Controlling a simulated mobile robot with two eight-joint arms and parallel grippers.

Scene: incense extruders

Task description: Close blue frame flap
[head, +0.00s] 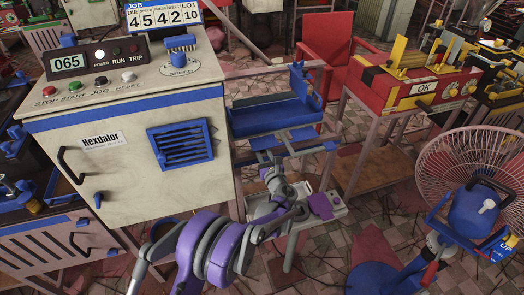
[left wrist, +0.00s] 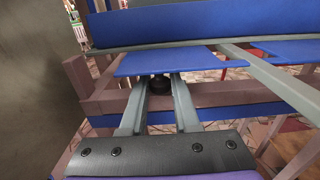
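The blue frame (head: 272,121) is a tray-like blue unit on a pinkish stand, right of the white cabinet in the head view. A narrow blue flap-like plate (head: 299,82) stands upright at its right end. My left gripper (head: 270,170) is low at the frame's near side. In the left wrist view its two grey fingers (left wrist: 160,78) are apart, with a dark round part between them. Their tips meet the near edge of a flat blue plate (left wrist: 180,61) in that view; I cannot tell whether they touch it. A long blue wall (left wrist: 200,24) lies beyond. My right gripper is not in view.
The white cabinet (head: 130,150) with its control panel stands close on the left. A red machine (head: 410,85) stands on a table at right. A fan (head: 470,165) fills the lower right. Tiled floor shows between them.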

